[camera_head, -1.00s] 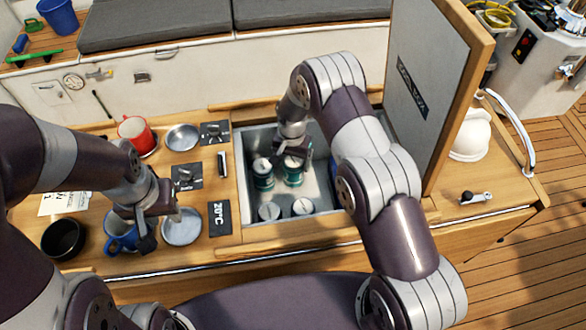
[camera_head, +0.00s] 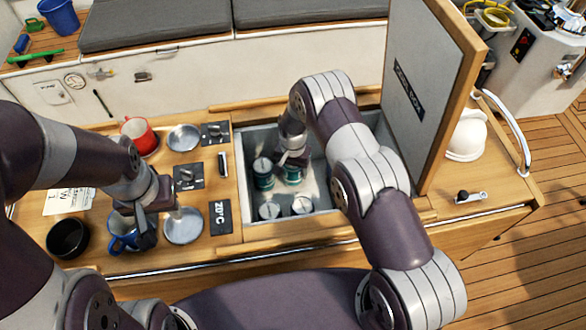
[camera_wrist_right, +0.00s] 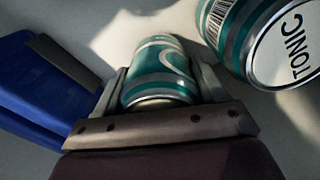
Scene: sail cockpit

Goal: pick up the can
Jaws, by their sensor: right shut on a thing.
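My right gripper (camera_head: 291,157) reaches down into the open cool box. In the right wrist view it (camera_wrist_right: 163,84) is shut on a teal can (camera_wrist_right: 160,68), with a finger on each side. This can also shows under the gripper in the head view (camera_head: 293,176). A second teal can, marked TONIC (camera_wrist_right: 286,48), stands close by; in the head view a similar can (camera_head: 262,174) is just left of the held one. My left gripper (camera_head: 158,222) is beside the blue mug (camera_head: 122,236); whether its jaws are apart is unclear.
The cool box (camera_head: 240,180) holds two more cans (camera_head: 302,205) at its front. Its raised lid (camera_head: 430,85) stands to the right. A blue object (camera_wrist_right: 45,85) is beside the gripper. A red mug (camera_head: 138,134), metal dishes (camera_head: 183,226) and a black bowl (camera_head: 68,238) occupy the counter's left.

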